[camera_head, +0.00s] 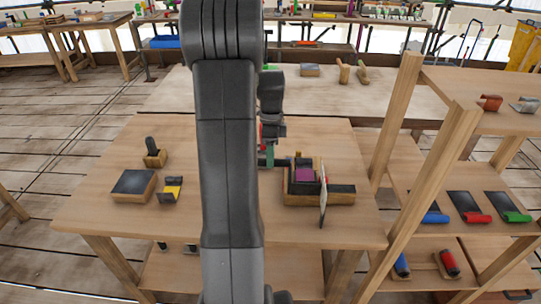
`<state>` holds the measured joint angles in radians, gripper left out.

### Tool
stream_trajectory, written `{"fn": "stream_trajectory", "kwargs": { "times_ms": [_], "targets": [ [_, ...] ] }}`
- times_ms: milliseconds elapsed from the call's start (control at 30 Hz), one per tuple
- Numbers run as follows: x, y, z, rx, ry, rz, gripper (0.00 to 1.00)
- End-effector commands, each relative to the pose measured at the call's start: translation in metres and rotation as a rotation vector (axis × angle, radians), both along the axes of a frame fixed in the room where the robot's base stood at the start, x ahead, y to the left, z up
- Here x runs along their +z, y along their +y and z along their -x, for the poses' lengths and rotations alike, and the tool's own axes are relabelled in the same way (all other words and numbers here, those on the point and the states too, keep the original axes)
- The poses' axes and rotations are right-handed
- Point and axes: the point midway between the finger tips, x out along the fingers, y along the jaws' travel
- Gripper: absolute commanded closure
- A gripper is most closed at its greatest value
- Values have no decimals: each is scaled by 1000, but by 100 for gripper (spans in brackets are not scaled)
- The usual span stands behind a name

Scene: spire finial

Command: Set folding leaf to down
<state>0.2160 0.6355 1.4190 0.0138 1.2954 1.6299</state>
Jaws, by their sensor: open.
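A thin pale panel (323,196) stands upright at the right part of the wooden table (330,232); it looks like the folding leaf, though its hinge cannot be made out. It is beside the right end of a dark-topped wooden block (318,200) with dark parts and a purple piece on it. My gripper (267,157) is open, to the left of the block and apart from the panel. My own arm hides part of the gripper and the middle of the table.
On the table's left are a dark-topped block (134,184), a yellow and black piece (171,189) and a small holder with a dark handle (153,153). A wooden shelf unit (447,150) with colored-handled tools stands close on the right. Another workbench (330,100) is behind.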

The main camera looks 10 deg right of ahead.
Motion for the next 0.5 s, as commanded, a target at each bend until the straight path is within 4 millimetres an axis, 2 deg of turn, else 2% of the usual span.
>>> {"fn": "stream_trajectory", "kwargs": {
  "times_ms": [133,400,500],
  "targets": [
    [-8,1,2,0,0,0,56],
    [-10,1,2,0,-1,0,56],
    [-9,1,2,0,-1,0,73]
  ]
}}
